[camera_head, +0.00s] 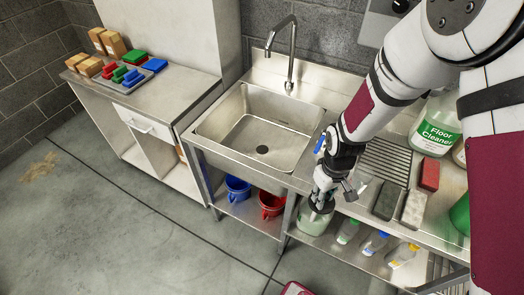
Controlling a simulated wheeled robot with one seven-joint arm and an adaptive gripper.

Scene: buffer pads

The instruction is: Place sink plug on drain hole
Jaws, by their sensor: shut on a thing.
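The steel sink (228,127) is in the middle of the head view, with the dark round drain hole (262,150) in its basin floor. The drain hole looks uncovered. My gripper (320,203) is to the right of the basin, by the front edge of the counter, pointing down. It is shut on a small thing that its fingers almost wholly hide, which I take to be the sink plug. No other sink plug shows in view.
A tall curved tap (291,58) stands behind the basin. Right of my gripper are a dark pad (386,200), a pale pad (414,210), a red pad (429,174) and a floor cleaner bottle (436,127). Blue and red buckets stand below the sink.

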